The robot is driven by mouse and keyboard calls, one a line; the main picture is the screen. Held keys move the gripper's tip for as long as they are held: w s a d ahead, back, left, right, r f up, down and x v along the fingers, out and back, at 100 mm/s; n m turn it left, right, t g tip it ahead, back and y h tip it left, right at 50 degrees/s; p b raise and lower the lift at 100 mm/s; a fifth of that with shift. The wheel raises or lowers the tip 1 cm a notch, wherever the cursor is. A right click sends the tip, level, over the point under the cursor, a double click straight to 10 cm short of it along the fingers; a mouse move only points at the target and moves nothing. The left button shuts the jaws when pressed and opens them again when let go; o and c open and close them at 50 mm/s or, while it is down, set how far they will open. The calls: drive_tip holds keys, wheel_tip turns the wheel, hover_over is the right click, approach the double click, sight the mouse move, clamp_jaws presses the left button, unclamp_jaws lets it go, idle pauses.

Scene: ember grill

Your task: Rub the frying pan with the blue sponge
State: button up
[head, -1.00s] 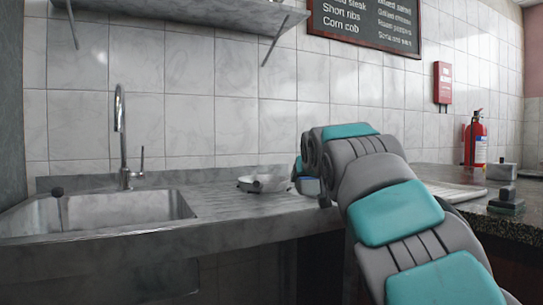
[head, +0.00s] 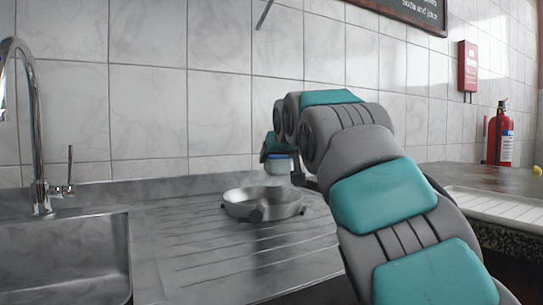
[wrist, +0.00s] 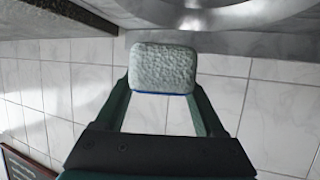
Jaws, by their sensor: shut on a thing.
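The frying pan (head: 262,205) is a grey metal pan lying on the ribbed drainboard to the right of the sink. Its dark handle points towards me. My gripper (wrist: 163,88) is shut on the blue sponge (wrist: 163,63), which shows a pale, rough face and a thin blue edge in the wrist view. In the head view the sponge (head: 281,166) hangs just above the pan's far right side, blue on top and pale below. I cannot tell whether it touches the pan. Part of the pan's rim (wrist: 222,12) shows at the top of the wrist view.
The sink (head: 65,255) with its curved tap (head: 40,130) is at the left. A tiled wall (head: 150,80) stands close behind the pan. A white ribbed tray (head: 490,205) and a fire extinguisher (head: 503,135) are at the right. The drainboard around the pan is clear.

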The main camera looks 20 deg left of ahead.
drive_tip(key=shift+w+a+f, duration=0.15)
drive_tip(key=shift+w, duration=0.05)
wheel_tip(320, 180, down, 6)
drive_tip(key=b, duration=0.5)
drive_tip(key=shift+r, duration=0.2)
drive_tip(key=shift+f+b, duration=1.05)
drive_tip(key=shift+b, duration=0.1)
idle(0.3)
drive_tip(key=shift+s, duration=0.15)
drive_tip(key=shift+s+a+r, duration=0.1)
drive_tip(key=shift+s+a, duration=0.95)
drive_tip(key=shift+s, duration=0.15)
drive_tip(key=shift+s+a+f+p, duration=0.15)
drive_tip(key=shift+s+a+p, duration=0.05)
drive_tip(key=shift+s+a, duration=0.55)
drive_tip(key=shift+s+a+f+p, duration=0.1)
drive_tip(key=shift+s+a+p, duration=0.1)
drive_tip(key=shift+s+a, duration=0.55)
drive_tip(key=shift+s+d+r, duration=0.1)
drive_tip(key=shift+s, duration=0.05)
